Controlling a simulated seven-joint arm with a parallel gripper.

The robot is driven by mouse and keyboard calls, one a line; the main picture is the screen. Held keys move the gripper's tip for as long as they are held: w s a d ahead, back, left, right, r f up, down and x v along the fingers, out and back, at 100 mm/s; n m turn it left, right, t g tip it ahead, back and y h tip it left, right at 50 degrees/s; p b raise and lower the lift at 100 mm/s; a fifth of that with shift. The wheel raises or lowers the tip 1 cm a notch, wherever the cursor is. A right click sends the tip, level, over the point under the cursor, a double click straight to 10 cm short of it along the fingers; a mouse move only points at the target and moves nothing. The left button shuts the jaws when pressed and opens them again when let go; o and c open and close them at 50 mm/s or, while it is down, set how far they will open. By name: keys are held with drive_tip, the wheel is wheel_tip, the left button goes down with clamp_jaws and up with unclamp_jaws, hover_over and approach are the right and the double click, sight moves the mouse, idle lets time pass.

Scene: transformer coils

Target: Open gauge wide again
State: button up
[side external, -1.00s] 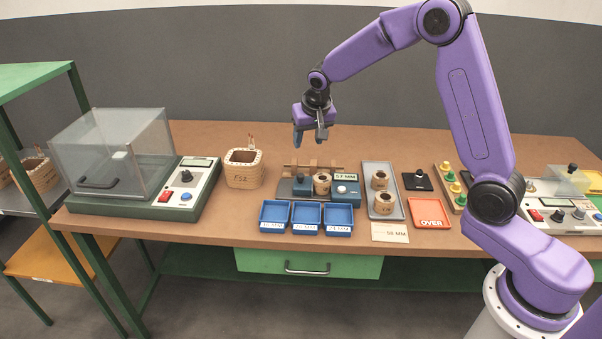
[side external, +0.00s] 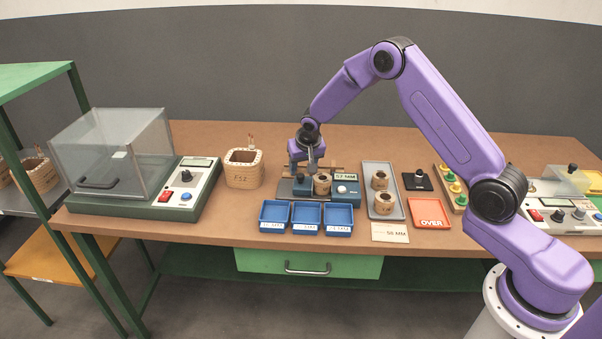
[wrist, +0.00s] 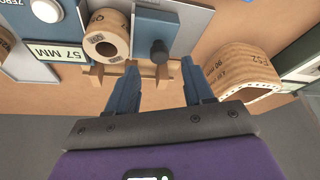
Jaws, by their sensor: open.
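The gauge (side external: 347,190) stands mid-table, with a blue body and a display (wrist: 57,53) reading 57 MM. I cannot tell whether the jaw touches the coil, which also shows in the wrist view (wrist: 105,37). A black knob (wrist: 159,50) sticks out of the sliding jaw. My gripper (wrist: 160,72) is open and points down over the gauge, its blue fingers on either side of the knob's line. In the side view my gripper (side external: 305,168) partly hides the jaw.
Three blue bins (side external: 306,230) stand in front of the gauge. A grey tray (side external: 398,200) with two coils is to its right, near an orange OVER tray (side external: 430,225). A wooden-looking basket-shaped coil (side external: 244,181) stands left. Bare table lies behind.

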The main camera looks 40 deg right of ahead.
sight(301, 174)
drive_tip(key=shift+x, duration=2)
